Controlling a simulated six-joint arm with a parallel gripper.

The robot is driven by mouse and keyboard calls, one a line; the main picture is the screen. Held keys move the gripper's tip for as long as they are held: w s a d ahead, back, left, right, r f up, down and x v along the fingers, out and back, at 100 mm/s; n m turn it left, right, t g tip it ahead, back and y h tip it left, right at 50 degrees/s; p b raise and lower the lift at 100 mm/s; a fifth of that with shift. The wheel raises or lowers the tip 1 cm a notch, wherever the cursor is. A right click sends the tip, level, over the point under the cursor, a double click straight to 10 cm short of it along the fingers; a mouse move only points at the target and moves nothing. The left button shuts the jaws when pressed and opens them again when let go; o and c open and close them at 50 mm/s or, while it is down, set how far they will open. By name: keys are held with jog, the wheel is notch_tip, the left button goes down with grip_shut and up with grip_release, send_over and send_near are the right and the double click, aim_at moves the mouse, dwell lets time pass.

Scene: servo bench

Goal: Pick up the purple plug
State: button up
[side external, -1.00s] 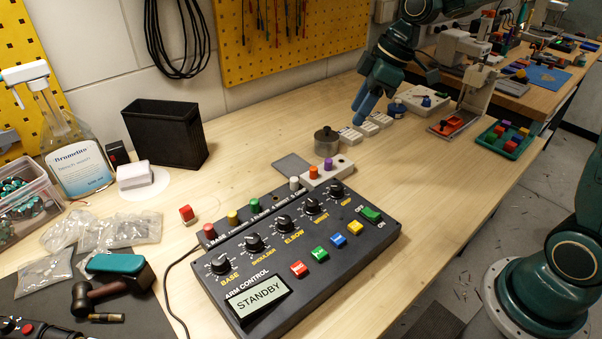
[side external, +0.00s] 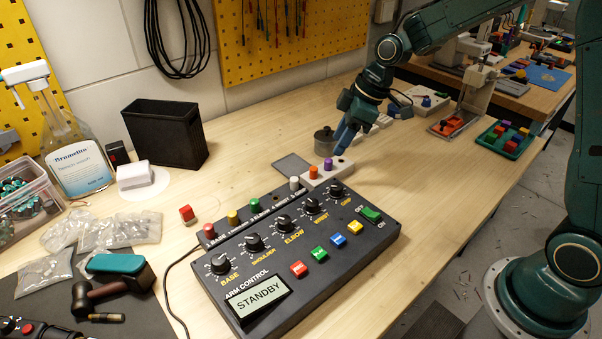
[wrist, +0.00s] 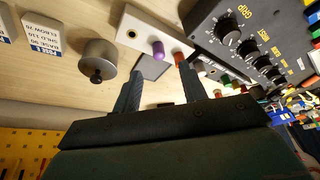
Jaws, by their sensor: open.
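The purple plug (side external: 328,164) stands upright in a white block (side external: 343,171) behind the control box. In the wrist view the purple plug (wrist: 159,50) shows ahead of my fingers, near the block's (wrist: 135,27) edge. My gripper (side external: 341,144) is in the air just above and behind the block, close to the plug but apart from it. Its two blue fingers (wrist: 160,78) are spread with nothing between them. An orange plug (side external: 314,172) stands beside the purple one and shows near the right fingertip in the wrist view (wrist: 180,58).
The control box (side external: 300,245) with knobs lies in front of the block. A grey metal cylinder (side external: 324,141) stands behind it, near my gripper, and a flat grey plate (side external: 292,165) lies to the left.

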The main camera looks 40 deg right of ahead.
aim_at(329, 159)
jog(key=shift+w+f, duration=0.1)
jog(key=shift+f, duration=0.25)
jog(key=shift+a, duration=0.1)
jog(key=shift+x, duration=2.55)
grip_shut()
